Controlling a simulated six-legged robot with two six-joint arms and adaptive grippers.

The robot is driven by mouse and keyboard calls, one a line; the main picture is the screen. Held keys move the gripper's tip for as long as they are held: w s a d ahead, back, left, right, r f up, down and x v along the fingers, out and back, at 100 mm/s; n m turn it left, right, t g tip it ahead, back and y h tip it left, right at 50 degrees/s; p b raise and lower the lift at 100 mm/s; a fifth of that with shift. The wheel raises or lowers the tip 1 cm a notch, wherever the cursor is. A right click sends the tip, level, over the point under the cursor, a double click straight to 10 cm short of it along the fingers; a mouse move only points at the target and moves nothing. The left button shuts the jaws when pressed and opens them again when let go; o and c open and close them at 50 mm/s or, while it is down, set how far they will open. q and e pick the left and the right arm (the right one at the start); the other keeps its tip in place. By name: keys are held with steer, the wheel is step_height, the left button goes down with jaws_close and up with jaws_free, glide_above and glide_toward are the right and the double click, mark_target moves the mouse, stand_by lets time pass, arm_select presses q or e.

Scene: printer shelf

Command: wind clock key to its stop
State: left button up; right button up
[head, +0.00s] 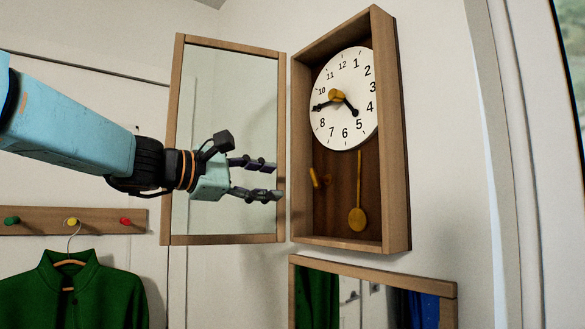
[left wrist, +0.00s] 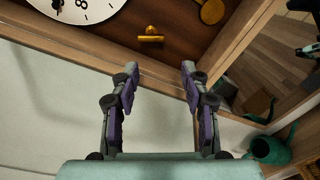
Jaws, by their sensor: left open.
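The clock case (head: 398,150) is an open wooden box on the wall, with a white dial (head: 348,125) and a brass pendulum (head: 357,218). A small brass T-shaped piece that looks like the key (head: 315,178) sits on the back panel, left of the pendulum; it also shows in the left wrist view (left wrist: 151,38). Another brass piece (head: 335,96) sits at the dial's middle. My left gripper (head: 279,180) is open and empty, left of the case, its fingers pointing toward it. In the left wrist view the key lies beyond the open fingertips (left wrist: 160,70). My right gripper is out of view.
The clock's glazed door (head: 170,150) stands swung open to the left, behind my left gripper. A framed mirror (head: 375,277) hangs below the clock. A green jacket (head: 75,290) hangs under a peg rail (head: 95,229). A teal watering can (left wrist: 268,150) shows at lower right.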

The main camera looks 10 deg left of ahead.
mark_target(312, 179)
arm_select(q)
steer(key=n, duration=0.2)
steer(key=w+d+n+p, duration=0.1)
steer(key=n, duration=0.1)
steer(key=w+d+n+p, duration=0.1)
steer(key=n, duration=0.1)
steer(key=shift+w+d+r, duration=0.2)
steer(key=shift+d, duration=0.05)
steer(key=shift+c, duration=0.9)
steer(key=w+d+n+p, duration=0.1)
steer(key=w+d+n, duration=0.1)
steer(key=n, duration=0.2)
steer(key=w+d+n+p, duration=0.1)
steer(key=w+d+n, duration=0.1)
steer(key=n, duration=0.1)
steer(key=w+d+n+p, duration=0.1)
steer(key=w+d+n, duration=0.1)
steer(key=n, duration=0.2)
steer(key=shift+w+d+r+n, duration=0.15)
steer(key=shift+r+n, duration=0.15)
steer(key=shift+r, duration=0.1)
steer(key=shift+s, duration=0.2)
steer(key=shift+r, duration=0.1)
steer(key=shift+c, duration=0.5)
steer(key=shift+w, duration=0.15)
jaws_close()
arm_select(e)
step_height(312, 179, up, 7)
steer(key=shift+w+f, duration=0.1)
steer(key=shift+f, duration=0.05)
